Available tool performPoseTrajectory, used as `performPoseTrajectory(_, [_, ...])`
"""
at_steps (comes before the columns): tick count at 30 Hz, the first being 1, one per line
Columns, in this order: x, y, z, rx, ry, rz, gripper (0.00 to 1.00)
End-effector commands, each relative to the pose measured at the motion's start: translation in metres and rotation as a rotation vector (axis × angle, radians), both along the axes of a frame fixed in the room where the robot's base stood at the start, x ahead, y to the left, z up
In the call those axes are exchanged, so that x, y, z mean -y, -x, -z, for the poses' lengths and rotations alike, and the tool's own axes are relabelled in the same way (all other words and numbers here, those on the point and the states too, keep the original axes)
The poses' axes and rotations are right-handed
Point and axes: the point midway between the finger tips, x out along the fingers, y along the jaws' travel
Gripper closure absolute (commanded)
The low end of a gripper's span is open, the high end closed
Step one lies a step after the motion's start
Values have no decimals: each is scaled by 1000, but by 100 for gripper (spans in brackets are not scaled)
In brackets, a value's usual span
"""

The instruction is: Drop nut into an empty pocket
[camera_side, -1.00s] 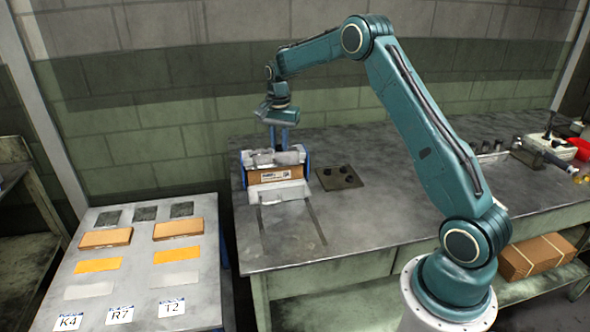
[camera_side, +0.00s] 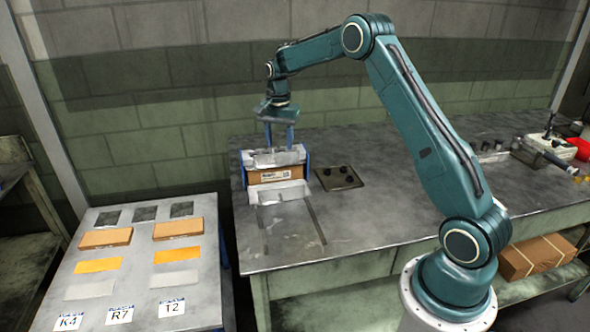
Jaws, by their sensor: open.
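My gripper (camera_side: 279,143) points down with its two blue fingers spread apart, above the back of a carton (camera_side: 276,175) in a blue-sided holder (camera_side: 307,160). I see nothing between the fingers. A small dark square plate (camera_side: 340,170) lies on the bench just right of the holder. It carries several dark round spots, which are too small to tell as empty pockets or nuts. I cannot make out a nut for certain anywhere.
A lower table (camera_side: 130,282) at the left holds brown cartons (camera_side: 178,229), yellow and grey flat pieces, dark squares and labels K4, R7 and T2. Small parts, a grey block and a red bin (camera_side: 581,148) stand at the bench's right end.

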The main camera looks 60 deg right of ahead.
Motion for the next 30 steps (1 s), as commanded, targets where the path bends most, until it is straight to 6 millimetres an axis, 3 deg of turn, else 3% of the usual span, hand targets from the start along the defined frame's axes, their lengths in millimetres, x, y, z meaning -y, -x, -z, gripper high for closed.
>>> performPoseTrajectory(8, [0, 0, -34, 3, 1, 0, 54])
performPoseTrajectory(21, [0, 0, -107, 2, 1, 0, 54])
performPoseTrajectory(30, [0, 0, -130, 0, 0, 0, 54])
